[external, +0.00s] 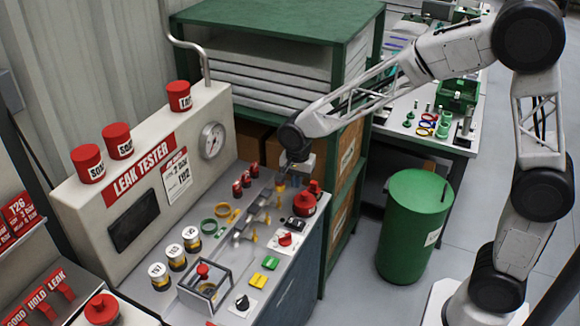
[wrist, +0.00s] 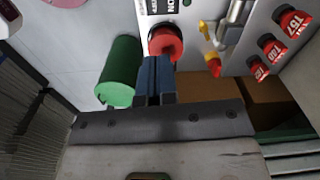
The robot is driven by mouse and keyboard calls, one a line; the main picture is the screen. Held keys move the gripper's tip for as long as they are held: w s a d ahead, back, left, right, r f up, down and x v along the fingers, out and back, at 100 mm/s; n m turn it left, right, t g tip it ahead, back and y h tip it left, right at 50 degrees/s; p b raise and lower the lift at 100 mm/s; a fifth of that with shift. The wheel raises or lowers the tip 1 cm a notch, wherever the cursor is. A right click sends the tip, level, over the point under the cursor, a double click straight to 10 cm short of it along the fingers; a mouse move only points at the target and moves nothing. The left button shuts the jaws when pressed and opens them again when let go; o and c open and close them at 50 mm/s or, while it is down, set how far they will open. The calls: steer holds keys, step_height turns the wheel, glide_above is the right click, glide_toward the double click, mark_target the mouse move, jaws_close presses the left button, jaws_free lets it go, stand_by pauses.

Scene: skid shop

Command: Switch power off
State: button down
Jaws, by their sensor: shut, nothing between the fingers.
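A red round knob (wrist: 165,42) shows just beyond my fingertips in the wrist view. It looks like the red knob (external: 304,204) at the right end of the bench in the external view. A black part with a partly cut-off white label (wrist: 165,5) lies beyond it; its lettering is not fully readable. My gripper (wrist: 155,78) has its blue fingers together and empty, overlapping the knob's near edge in the picture. I cannot tell whether they touch. In the external view my gripper (external: 292,172) is above the bench near the knob. A red-and-white switch plate (external: 286,239) sits nearer the camera.
A green bin (external: 413,222) stands on the floor right of the bench. Red tagged caps (external: 247,180) and yellow pegs (external: 266,217) lie near my gripper. A green-topped shelf (external: 282,18) stands behind. A black knob (external: 242,303) is at the bench front.

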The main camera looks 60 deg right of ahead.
mark_target(294, 222)
steer(key=shift+w+d+f+m, duration=0.15)
steer(key=shift+w+f+m, duration=0.2)
steer(key=shift+w+f, duration=0.3)
steer(key=shift+w+d+f+m, duration=0.1)
steer(key=shift+w+f+m, duration=0.25)
steer(key=shift+w+f, duration=0.3)
steer(key=shift+f, duration=0.15)
step_height(294, 222, down, 14)
steer(key=shift+r, duration=0.15)
stand_by(0.5)
steer(key=shift+f, duration=0.2)
steer(key=shift+s, duration=0.1)
steer(key=shift+s+r, duration=0.4)
steer(key=shift+s, duration=0.15)
